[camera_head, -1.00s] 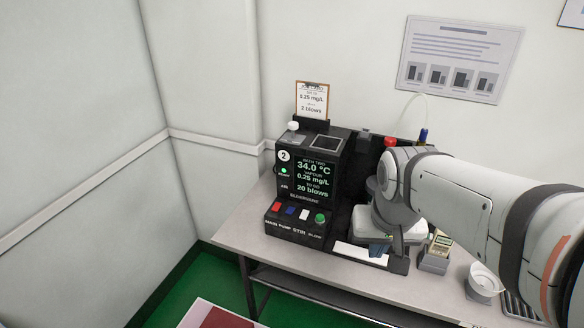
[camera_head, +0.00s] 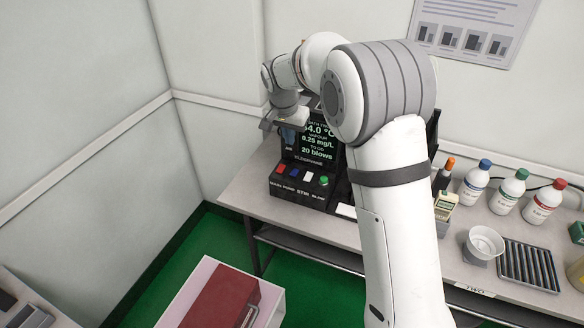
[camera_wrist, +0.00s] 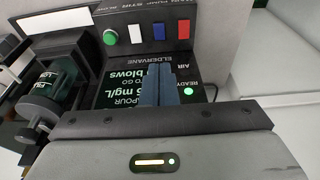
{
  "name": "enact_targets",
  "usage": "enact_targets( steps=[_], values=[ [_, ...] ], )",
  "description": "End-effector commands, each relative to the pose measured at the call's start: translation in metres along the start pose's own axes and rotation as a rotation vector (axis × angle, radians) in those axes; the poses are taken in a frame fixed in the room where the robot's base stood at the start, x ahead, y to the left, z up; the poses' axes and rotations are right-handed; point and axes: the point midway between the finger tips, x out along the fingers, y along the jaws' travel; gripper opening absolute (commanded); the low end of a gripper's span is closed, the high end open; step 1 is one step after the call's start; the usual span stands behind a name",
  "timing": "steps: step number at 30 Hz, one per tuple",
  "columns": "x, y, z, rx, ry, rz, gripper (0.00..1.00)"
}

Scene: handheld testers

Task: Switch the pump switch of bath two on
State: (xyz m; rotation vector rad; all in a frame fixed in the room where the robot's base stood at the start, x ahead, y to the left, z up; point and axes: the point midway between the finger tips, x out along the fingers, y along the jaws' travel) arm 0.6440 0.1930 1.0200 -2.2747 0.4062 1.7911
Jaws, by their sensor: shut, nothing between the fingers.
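The black bath two unit (camera_head: 333,186) stands on the bench, its lit display partly hidden by my arm. Along its front ledge sit a red main switch (camera_head: 280,168), the blue pump switch (camera_head: 294,172), a white stir switch (camera_head: 308,176) and a green blow button (camera_head: 323,181). The wrist view shows this row upside down, with the blue pump switch (camera_wrist: 158,32) between the white and red ones. My gripper (camera_head: 289,140) is shut and empty in front of the display's left part. Its fingertips (camera_wrist: 158,66) show over the display, apart from the pump switch in the picture.
Several capped bottles (camera_head: 507,191), a handheld tester (camera_head: 444,206), a white bowl (camera_head: 485,243) and a dark slotted rack (camera_head: 528,266) stand on the bench to the right. A red case (camera_head: 222,303) lies on a white surface in front. The left wall is close.

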Motion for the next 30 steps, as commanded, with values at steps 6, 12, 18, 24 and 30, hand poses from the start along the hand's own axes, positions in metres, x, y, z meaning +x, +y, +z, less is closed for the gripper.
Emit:
enact_targets(
  steps=[6,12,18,24,30],
  values=[
    [0.000,0.000,0.000,-0.001,0.000,0.000,0.00],
    [0.012,0.001,0.001,-0.002,-0.003,0.002,0.00],
    [0.048,0.001,0.001,-0.004,-0.004,0.003,0.00],
    [0.092,0.001,0.001,-0.004,-0.004,0.003,0.00],
    [0.121,0.000,0.010,-0.005,-0.003,0.001,0.00]
  ],
)
